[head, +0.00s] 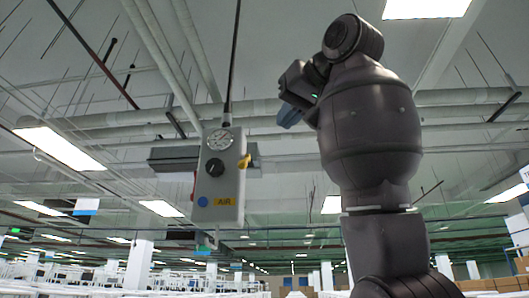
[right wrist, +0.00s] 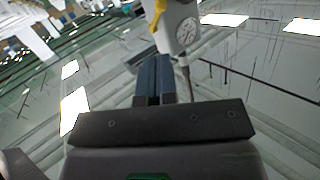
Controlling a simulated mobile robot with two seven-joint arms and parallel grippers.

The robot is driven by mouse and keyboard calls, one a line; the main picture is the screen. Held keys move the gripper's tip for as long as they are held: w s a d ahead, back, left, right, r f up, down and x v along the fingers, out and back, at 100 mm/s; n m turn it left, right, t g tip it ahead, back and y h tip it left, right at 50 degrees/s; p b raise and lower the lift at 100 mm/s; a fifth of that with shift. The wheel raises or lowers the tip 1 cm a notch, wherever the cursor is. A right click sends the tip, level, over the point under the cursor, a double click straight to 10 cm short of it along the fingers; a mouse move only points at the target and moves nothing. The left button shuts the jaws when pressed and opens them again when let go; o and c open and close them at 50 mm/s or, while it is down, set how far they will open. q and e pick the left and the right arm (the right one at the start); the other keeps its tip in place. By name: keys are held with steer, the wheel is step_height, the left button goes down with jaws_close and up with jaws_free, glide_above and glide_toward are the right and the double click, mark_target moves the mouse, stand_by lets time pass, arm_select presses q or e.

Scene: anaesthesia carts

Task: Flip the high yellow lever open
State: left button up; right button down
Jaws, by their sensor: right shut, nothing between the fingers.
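The yellow lever (head: 244,161) sticks out from the right side of a grey hanging box (head: 228,216). In the right wrist view the lever (right wrist: 158,12) is at the top edge, beside the box (right wrist: 180,20). My right gripper (head: 285,118) is raised to the right of the box and higher than the lever, apart from it. Its fingers (right wrist: 155,58) are shut and empty, pointing towards the lever and box in the right wrist view. My left gripper cannot be made out in the head view.
The box carries a round gauge (head: 219,139), a black knob (head: 215,167), a blue dot and an orange AIR label (head: 225,201). It hangs from a dark rod (head: 233,60). A dark grey shape (head: 173,158) shows behind it. Open air surrounds the lever's right side.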

mark_target(246, 164)
steer(key=p+x, duration=0.4)
steer(key=x, duration=0.8)
steer(key=shift+w+a, duration=0.15)
steer(key=shift+w, duration=0.2)
steer(key=shift+w+a+f, duration=0.1)
steer(key=shift+w+a, duration=0.05)
steer(key=shift+w, duration=0.1)
steer(key=shift+w+a, duration=0.1)
steer(key=shift+w, duration=0.15)
arm_select(q)
steer(key=shift+s+a+r, duration=0.1)
steer(key=shift+s+r, duration=0.2)
steer(key=shift+r, duration=0.3)
steer(key=shift+s+r, duration=0.3)
steer(key=shift+r, duration=0.3)
arm_select(e)
steer(key=shift+f, duration=0.1)
arm_select(q)
steer(key=shift+r, duration=0.1)
arm_select(e)
steer(key=shift+f+t+b, duration=0.25)
steer(key=shift+t+b, duration=0.05)
arm_select(q)
steer(key=shift+w+a, duration=0.3)
steer(key=shift+w, duration=0.05)
arm_select(e)
steer(key=shift+w+n+t, duration=0.1)
steer(key=shift+n+t, duration=0.2)
steer(key=shift+n, duration=0.1)
